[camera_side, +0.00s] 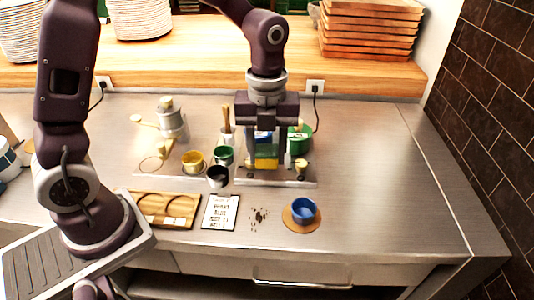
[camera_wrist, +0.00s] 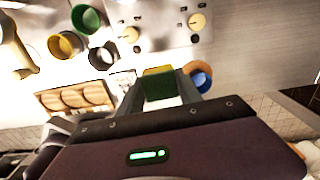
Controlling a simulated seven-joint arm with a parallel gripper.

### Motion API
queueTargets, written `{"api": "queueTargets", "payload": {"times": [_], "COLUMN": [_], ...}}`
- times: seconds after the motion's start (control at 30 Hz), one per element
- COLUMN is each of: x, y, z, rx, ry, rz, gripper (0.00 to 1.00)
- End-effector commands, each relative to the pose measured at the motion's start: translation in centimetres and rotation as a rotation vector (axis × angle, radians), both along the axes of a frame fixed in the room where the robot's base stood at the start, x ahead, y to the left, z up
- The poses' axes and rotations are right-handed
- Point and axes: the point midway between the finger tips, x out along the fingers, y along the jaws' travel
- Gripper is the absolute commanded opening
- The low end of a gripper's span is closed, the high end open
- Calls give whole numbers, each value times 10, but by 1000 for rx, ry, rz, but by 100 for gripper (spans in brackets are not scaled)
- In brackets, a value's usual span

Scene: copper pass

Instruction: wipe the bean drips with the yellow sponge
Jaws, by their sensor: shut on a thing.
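My gripper (camera_side: 267,166) points down over the steel plate and is shut on the yellow sponge (camera_side: 266,163), held raised behind the drips. In the wrist view the sponge (camera_wrist: 159,85) shows a yellow edge and a dark green face between the fingers. The bean drips (camera_side: 259,216) are a small patch of dark specks on the steel counter, between the printed card (camera_side: 220,212) and the blue cup (camera_side: 303,209). I cannot make the drips out in the wrist view.
The blue cup stands on a round wooden coaster (camera_side: 291,222). A wooden tray (camera_side: 165,223) lies left of the card. Yellow (camera_side: 192,160), green (camera_side: 223,155) and black (camera_side: 217,177) cups stand left of my gripper. A green can (camera_side: 301,139) is behind right. The counter's right side is clear.

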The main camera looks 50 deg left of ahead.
Motion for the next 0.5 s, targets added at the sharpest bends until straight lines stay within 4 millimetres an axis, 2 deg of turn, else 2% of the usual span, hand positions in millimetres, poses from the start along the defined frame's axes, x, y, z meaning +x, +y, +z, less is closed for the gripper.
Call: {"api": "queueTargets", "payload": {"times": [0.03,0.1,0.17,0.37,0.5], "x": [0,0,-2,-26,-30], "y": [0,0,-1,-10,-12], "z": [0,0,-2,-19,-23], "rx": [0,0,1,1,0], "ry": [0,0,2,4,0], "rz": [0,0,1,2,0], "gripper": [20,9,9,9,9]}}
